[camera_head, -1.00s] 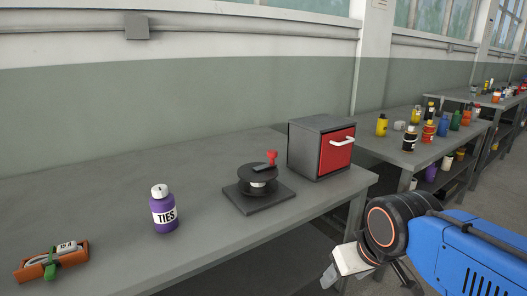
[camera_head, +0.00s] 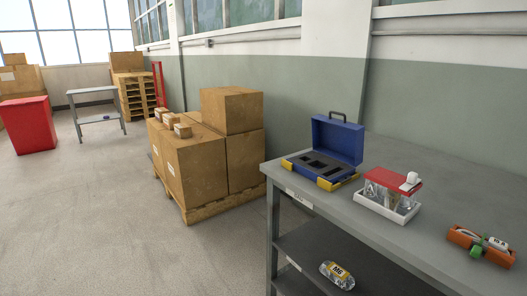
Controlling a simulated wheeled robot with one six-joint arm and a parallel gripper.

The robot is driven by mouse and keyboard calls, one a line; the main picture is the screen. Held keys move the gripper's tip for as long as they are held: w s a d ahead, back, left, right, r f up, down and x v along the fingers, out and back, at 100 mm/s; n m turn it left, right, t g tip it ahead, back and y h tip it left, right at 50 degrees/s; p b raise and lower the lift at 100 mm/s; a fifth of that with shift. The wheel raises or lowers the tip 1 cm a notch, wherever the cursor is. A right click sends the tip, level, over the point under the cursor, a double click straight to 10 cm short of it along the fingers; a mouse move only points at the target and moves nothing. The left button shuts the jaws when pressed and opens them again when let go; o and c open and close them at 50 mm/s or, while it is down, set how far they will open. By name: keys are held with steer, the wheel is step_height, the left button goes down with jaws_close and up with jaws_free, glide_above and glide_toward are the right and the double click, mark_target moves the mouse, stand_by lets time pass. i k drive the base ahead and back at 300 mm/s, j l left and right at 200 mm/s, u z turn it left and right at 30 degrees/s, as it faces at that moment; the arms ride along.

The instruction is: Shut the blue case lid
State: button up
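The blue case (camera_head: 322,163) stands near the left end of the grey workbench. Its blue lid (camera_head: 338,139) is raised, about upright, at the back, with a dark handle on top. The open base shows a dark insert with cut-outs, and yellow latches at its front edge. My gripper does not show in the current view.
An orange holder (camera_head: 482,245) is further right. A jar (camera_head: 337,274) lies on the lower shelf. Cardboard boxes on a pallet (camera_head: 205,209) stand left of the bench; floor is clear in front.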

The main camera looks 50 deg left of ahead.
mark_target(343, 142)
steer(key=u, duration=1.45)
